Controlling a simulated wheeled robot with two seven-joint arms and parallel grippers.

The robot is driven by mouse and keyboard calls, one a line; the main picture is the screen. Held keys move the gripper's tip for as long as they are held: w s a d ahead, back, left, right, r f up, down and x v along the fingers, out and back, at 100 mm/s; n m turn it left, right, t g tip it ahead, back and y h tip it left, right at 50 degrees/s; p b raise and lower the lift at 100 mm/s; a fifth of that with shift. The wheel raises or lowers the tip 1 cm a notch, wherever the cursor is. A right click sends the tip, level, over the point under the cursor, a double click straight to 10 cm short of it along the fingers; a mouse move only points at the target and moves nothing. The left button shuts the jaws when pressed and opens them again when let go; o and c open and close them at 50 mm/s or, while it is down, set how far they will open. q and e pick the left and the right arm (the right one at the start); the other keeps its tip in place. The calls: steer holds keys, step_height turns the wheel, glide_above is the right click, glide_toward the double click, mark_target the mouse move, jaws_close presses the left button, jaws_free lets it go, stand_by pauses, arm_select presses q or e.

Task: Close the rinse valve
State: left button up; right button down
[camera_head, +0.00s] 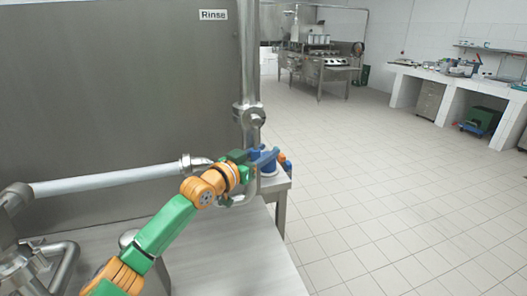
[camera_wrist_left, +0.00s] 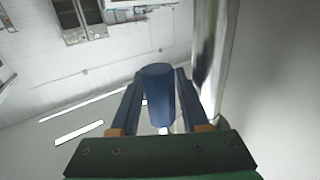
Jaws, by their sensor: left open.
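The rinse valve's blue handle (camera_wrist_left: 158,90) shows in the left wrist view, between the two blue fingers of my left gripper (camera_wrist_left: 160,74). The fingers are spread, with a visible gap on each side of the handle. In the head view my left gripper (camera_head: 264,157) is beside the steel pipe (camera_head: 250,62) that runs down past the "Rinse" label (camera_head: 213,15). There the handle (camera_head: 268,167) is partly covered by the gripper, so its exact angle is hard to tell. My right gripper is not in view.
A large steel panel (camera_head: 120,90) stands behind the pipe. A pale horizontal tube (camera_head: 110,182) and a steel counter (camera_head: 250,255) lie close to my left arm. The tiled floor (camera_head: 400,180) at right is clear.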

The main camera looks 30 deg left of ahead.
arm_select(q)
jaws_close()
stand_by(1.3)
